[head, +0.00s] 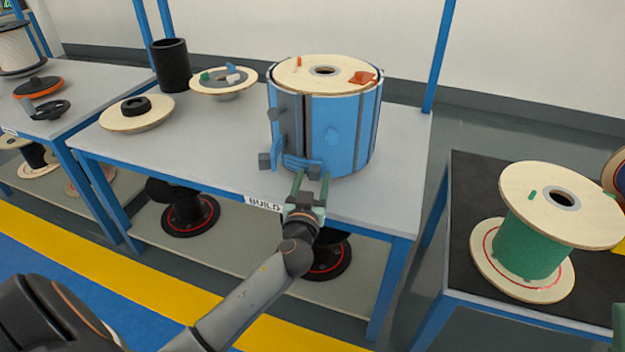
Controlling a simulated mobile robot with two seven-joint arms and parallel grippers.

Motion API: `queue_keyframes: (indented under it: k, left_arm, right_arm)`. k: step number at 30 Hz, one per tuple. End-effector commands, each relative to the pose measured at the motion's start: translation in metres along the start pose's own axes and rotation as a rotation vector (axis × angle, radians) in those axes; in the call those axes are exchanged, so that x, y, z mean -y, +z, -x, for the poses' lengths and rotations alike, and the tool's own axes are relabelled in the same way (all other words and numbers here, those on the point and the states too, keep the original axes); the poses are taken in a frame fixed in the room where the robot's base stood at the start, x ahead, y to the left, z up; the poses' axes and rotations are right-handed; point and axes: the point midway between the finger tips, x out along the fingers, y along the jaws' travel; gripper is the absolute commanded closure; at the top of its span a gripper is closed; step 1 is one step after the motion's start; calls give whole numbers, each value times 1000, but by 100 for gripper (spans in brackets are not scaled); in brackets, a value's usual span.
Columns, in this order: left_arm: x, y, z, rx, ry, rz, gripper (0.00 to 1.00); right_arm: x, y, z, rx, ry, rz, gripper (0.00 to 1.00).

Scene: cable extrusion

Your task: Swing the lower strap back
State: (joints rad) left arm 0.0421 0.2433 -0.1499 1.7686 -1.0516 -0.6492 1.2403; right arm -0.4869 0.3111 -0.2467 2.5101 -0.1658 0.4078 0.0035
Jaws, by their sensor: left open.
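A blue drum-shaped mould (345,135) stands upright on the build table, with a wooden flange disc (322,74) on top. The lower strap (298,163) is a blue band low on the mould's front left side, with dark blocks near it. My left gripper (311,180) is open, its two green fingers pointing up at the strap's right end, around or just in front of a dark block there. I cannot tell whether they touch it. A green and grey piece at the right edge seems to be part of my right gripper (618,325); its fingers are not clear.
The build table (215,150) holds a black cylinder (171,65), a wooden disc with a black ring (137,113) and another disc with small parts (223,81). Black reels stand on the shelf below. A green cable spool (530,240) stands on the right table.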

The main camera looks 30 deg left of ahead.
Motion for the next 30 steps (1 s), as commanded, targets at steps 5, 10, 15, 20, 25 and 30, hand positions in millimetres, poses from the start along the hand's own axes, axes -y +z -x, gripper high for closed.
queue_keyframes:
  k: [5, 10, 15, 20, 25, 30]
  left_arm:
    - [0, 0, 0, 0, 0, 0, 40]
    - [0, 0, 0, 0, 0, 0, 52]
    - [0, 0, 0, 0, 0, -1, 72]
    - [0, 0, 0, 0, 0, 0, 90]
    - [0, 0, 0, 0, 0, 0, 100]
    - [0, 0, 0, 0, 0, 0, 100]
  right_arm:
    - [0, 0, 0, 1, 0, -1, 100]
    - [0, 0, 0, 1, -1, -1, 100]
    - [0, 0, 0, 1, -2, -1, 100]
    - [0, 0, 0, 1, -2, -1, 100]
    - [0, 0, 0, 1, -2, -1, 100]
    - [0, 0, 0, 0, -2, -1, 100]
